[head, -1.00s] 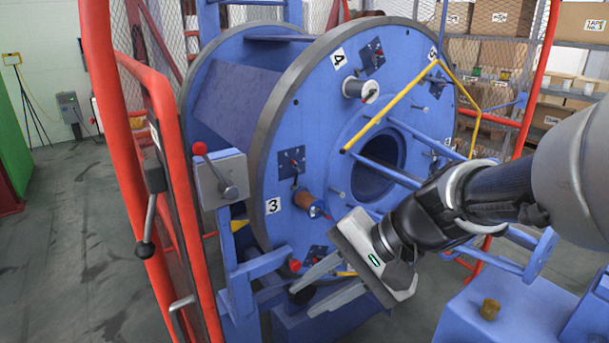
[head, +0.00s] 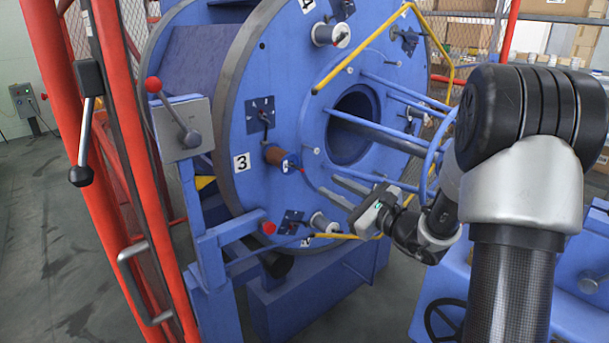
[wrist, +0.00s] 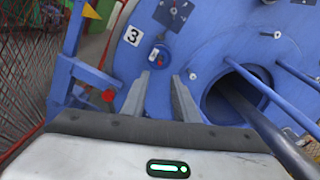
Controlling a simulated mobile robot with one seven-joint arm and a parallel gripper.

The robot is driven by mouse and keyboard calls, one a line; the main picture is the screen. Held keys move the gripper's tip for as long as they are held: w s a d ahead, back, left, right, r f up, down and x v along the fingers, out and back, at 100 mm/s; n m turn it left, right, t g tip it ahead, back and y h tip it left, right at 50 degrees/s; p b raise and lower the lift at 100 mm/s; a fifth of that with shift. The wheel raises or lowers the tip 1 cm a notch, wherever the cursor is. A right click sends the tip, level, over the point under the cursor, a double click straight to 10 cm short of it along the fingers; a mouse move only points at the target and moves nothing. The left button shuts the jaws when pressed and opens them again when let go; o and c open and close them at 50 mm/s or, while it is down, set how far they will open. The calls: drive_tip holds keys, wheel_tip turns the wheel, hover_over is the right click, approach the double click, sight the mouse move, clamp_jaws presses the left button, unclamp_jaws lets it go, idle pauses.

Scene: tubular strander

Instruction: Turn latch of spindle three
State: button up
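The label 3 (head: 241,162) marks a spot on the left part of the blue drum face (head: 300,100). Above it sits a dark blue latch plate (head: 258,118) with a small dark lever. The spindle with a copper-coloured spool (head: 276,155) is just below and right of that plate. In the wrist view the plate (wrist: 172,12) is at the top edge, with the spindle end (wrist: 158,56) below it. My gripper (head: 327,184) is open and empty, its fingers apart, to the right of and below spindle three. The wrist view shows both fingers (wrist: 160,76) toward the drum, touching nothing visible.
A grey control box (head: 182,128) with a red-knobbed lever stands left of the drum. A red guard frame (head: 130,150) rises at the left. Blue rods and a yellow bar (head: 365,50) project from the drum face near the central hole (head: 352,118). Another spool (head: 322,222) is below.

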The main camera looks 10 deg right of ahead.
sight(297, 167)
drive_tip(key=b+x, duration=0.1)
drive_tip(key=x, duration=1)
drive_tip(key=shift+w+a, duration=0.2)
clamp_jaws()
